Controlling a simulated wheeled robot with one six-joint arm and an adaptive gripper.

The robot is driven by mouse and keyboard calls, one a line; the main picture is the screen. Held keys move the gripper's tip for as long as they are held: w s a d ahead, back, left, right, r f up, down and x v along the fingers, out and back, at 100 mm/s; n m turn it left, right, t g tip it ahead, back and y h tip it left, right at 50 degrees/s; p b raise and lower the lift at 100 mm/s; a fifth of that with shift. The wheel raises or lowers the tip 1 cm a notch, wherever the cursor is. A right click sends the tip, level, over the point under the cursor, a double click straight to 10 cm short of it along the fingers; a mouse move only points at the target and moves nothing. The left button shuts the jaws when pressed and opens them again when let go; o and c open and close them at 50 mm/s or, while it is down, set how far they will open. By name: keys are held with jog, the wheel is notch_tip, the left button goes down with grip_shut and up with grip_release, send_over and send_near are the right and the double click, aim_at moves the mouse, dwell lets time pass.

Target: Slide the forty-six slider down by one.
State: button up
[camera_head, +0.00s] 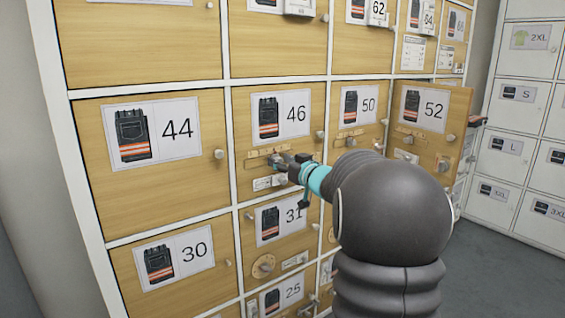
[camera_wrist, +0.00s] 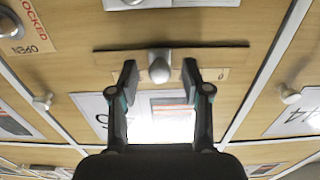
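The door marked 46 (camera_head: 245,100) is in the middle of the head view, with a picture of dark workwear with orange bands. Its slider strip (camera_head: 262,151) lies below the sign, partly behind my gripper (camera_head: 284,163). In the wrist view, which looks upside down, a round grey slider knob (camera_wrist: 159,70) stands on a long wooden track (camera_wrist: 105,60). My gripper's two fingers are open, one on each side of the knob, with a gap on both sides. The scale marks beside the track are mostly hidden by the fingers, so I cannot read the setting.
Door 52 (camera_head: 455,97) stands ajar to the right. Doors 44 (camera_head: 95,150), 50 (camera_head: 375,93), 31 (camera_head: 255,245) and 30 (camera_head: 130,270) surround door 46. A round dial (camera_wrist: 10,22) marked locked and open shows in the wrist view. White lockers (camera_head: 527,67) stand far right.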

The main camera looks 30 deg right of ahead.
jog(key=s+d, duration=0.2)
jog(key=s, duration=1)
dwell(0.5)
